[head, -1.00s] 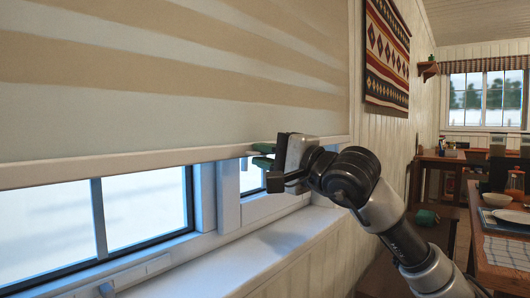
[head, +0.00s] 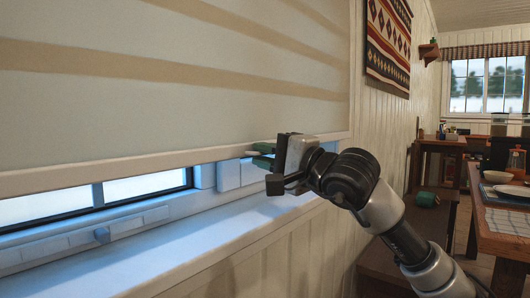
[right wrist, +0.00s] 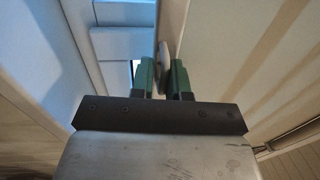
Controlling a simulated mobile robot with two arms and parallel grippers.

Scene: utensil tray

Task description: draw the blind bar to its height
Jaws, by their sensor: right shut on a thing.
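The striped blind (head: 150,90) hangs over the window, and its pale bottom bar (head: 110,173) runs across the head view. A strip of window glass (head: 45,205) shows between the bar and the sill. My right gripper (head: 264,154) is at the right part of the bar, its green fingers shut on it. In the right wrist view the green fingers (right wrist: 163,80) stand on either side of the bar's edge (right wrist: 163,56). The exact contact is partly hidden by the gripper body. My left gripper is not in view.
A patterned wall hanging (head: 388,45) is on the wall to the right. A table (head: 490,205) with a bowl (head: 498,176) stands at the far right.

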